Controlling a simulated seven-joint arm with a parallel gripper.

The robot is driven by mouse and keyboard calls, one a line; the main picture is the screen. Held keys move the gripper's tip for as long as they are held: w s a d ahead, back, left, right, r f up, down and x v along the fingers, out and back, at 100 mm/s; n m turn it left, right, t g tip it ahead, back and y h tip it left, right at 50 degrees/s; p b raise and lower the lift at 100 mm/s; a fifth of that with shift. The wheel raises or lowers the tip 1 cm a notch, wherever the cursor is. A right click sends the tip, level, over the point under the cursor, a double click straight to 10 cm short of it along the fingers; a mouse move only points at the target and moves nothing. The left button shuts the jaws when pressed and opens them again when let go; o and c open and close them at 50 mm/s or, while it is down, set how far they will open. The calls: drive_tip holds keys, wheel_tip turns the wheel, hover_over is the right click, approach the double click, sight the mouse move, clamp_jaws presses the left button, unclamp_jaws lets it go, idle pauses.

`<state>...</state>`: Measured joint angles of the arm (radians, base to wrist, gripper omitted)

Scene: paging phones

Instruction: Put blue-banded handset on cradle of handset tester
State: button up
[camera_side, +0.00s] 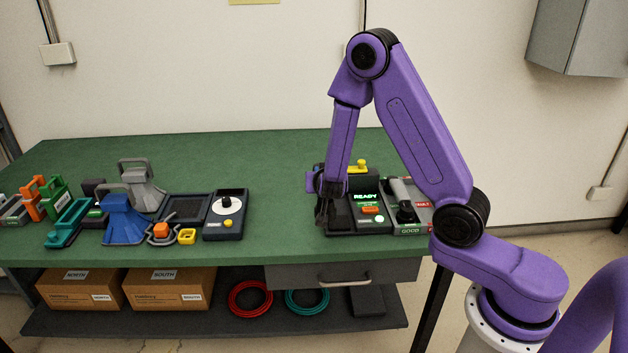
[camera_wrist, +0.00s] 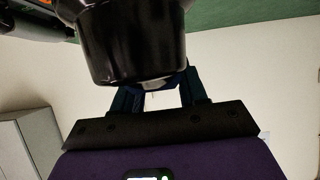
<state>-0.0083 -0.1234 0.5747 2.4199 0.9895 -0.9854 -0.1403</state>
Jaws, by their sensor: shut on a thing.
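The handset tester (camera_side: 374,225) is a dark unit at the right of the bench, with a green lit READY screen, an orange part and a pale round button. A dark bed, seemingly its cradle, lies on its left side, partly behind my gripper (camera_side: 322,212). My gripper points down at this left side. In the wrist view my gripper (camera_wrist: 160,92) is shut on a glossy black handset (camera_wrist: 130,45), whose near end fills the upper middle. I cannot tell whether the handset touches the cradle.
Right of the tester, a grey-and-black handset (camera_side: 402,200) lies in a tray labelled GOOD, beside a red label. A yellow knob (camera_side: 358,166) stands behind the tester. A dark box with a white dial (camera_side: 228,207) and several coloured fixtures stand left. The bench between is clear.

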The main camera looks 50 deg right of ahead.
drive_tip(key=shift+s+r, duration=0.15)
drive_tip(key=shift+s, duration=0.1)
drive_tip(key=w+d+f, duration=0.2)
drive_tip(key=w+d, duration=0.2)
drive_tip(key=d, duration=0.7)
drive_tip(key=shift+w+d+f, duration=0.1)
drive_tip(key=shift+w+f, duration=0.05)
drive_tip(key=shift+f, duration=1.95)
drive_tip(key=shift+w+f, duration=0.1)
drive_tip(key=shift+f, duration=1.95)
drive_tip(key=shift+f, duration=0.15)
drive_tip(key=o, duration=1.2)
drive_tip(key=shift+o, duration=0.2)
